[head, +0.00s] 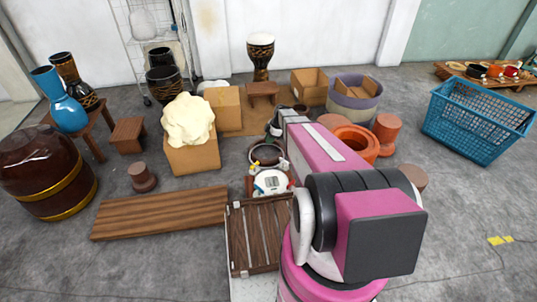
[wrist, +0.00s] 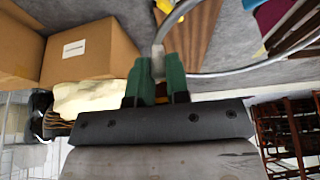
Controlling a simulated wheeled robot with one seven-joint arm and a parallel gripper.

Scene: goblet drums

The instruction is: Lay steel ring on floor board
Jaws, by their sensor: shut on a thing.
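The steel ring (wrist: 222,74) is a thin grey hoop, pinched between the green fingertips of my gripper (wrist: 158,75) in the wrist view. Its curve runs up and to the right out of that view, so I see only part of it. The floor board (head: 160,212) is a flat brown plank lying on the grey floor at the left in the head view. Brown wood, apparently this board, also shows at the top of the wrist view (wrist: 195,35), apart from the fingers. In the head view my pink arm hides much of my gripper.
A slatted wooden crate (head: 255,235) with a white device (head: 270,182) behind it stands right of the board. A cardboard box with a cream bundle (head: 188,120) stands behind the board. A small brown pedestal (head: 142,177) and a dark barrel (head: 45,172) are at the left.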

